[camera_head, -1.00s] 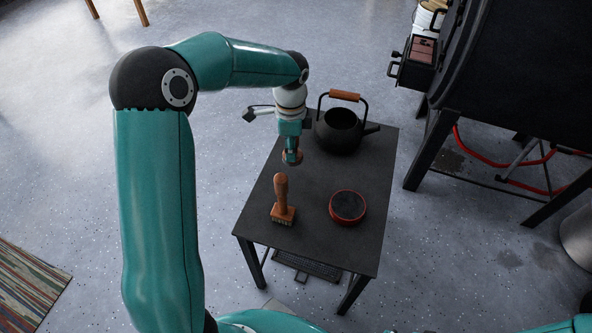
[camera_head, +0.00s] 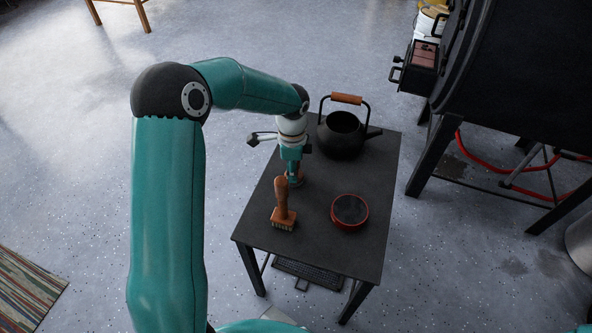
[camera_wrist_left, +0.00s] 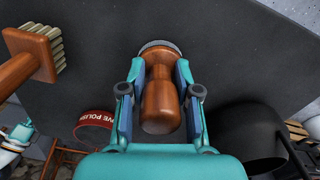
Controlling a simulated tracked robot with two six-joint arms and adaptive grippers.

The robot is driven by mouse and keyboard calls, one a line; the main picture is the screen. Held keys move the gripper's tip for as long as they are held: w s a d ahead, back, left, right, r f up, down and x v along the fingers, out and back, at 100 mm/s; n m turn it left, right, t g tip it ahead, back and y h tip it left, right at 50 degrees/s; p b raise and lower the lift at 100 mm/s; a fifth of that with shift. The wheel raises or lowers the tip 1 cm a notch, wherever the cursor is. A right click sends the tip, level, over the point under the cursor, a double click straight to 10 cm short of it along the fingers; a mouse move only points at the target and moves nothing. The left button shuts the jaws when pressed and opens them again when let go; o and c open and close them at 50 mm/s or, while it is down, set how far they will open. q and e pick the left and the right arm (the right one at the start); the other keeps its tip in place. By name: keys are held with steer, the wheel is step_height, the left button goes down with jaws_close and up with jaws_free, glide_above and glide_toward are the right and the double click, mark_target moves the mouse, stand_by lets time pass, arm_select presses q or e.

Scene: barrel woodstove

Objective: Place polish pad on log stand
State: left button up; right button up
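My left gripper (camera_head: 293,172) is over the black table, which I take to be the log stand (camera_head: 318,228). In the left wrist view its fingers (camera_wrist_left: 160,84) close from both sides on the polish pad (camera_wrist_left: 160,103), a turned wooden handle with a round grey pad at its far end. The polish pad (camera_head: 296,182) also shows below the gripper in the head view, mostly covered by the fingers. It is at or just above the tabletop; I cannot tell if it touches. My right gripper is out of view.
On the same table stand a wooden brush (camera_head: 283,212) in front of the gripper, a red polish tin (camera_head: 349,211) to the right, and a black kettle (camera_head: 341,138) behind. The barrel stove (camera_head: 520,80) is at the right. The table's middle is bare.

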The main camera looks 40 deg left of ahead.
arm_select(q)
steer(key=o, duration=0.4)
step_height(320, 180, up, 12)
steer(key=p, duration=0.3)
steer(key=shift+r, duration=0.1)
stand_by(0.4)
